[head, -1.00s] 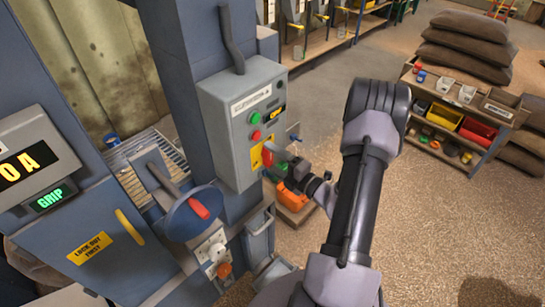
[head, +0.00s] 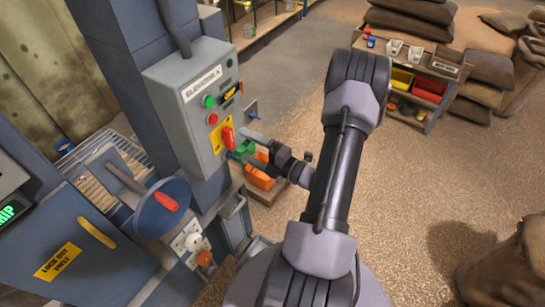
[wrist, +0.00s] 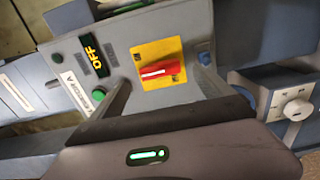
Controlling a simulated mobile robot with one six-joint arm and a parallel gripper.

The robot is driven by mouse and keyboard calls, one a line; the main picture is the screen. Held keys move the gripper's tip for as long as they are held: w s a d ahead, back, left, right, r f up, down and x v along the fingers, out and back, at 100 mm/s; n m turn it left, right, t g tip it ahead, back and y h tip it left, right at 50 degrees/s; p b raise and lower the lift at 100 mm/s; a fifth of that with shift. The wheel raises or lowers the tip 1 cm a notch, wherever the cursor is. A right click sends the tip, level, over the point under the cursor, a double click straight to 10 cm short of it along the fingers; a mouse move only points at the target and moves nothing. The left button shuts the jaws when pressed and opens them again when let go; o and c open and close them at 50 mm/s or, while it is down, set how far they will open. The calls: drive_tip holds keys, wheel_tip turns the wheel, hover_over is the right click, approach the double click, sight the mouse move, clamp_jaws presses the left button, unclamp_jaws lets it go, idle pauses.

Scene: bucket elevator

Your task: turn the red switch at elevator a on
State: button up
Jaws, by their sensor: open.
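The grey control box (head: 190,95) labelled elevator A stands on a blue column left of centre in the head view. The red switch (head: 227,137) sits on a yellow plate low on its front. In the wrist view the red switch (wrist: 160,70) lies crosswise in the picture on the yellow plate (wrist: 150,52). The display (wrist: 94,54) beside it reads OFF in amber.
A blue wheel (head: 160,208) with a red grip stands at lower left. Open gravelly floor (head: 430,165) lies to the right.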

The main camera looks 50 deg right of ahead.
drive_tip(key=s, duration=1.1)
drive_tip(key=shift+s+d, duration=0.25)
drive_tip(key=shift+d, duration=0.15)
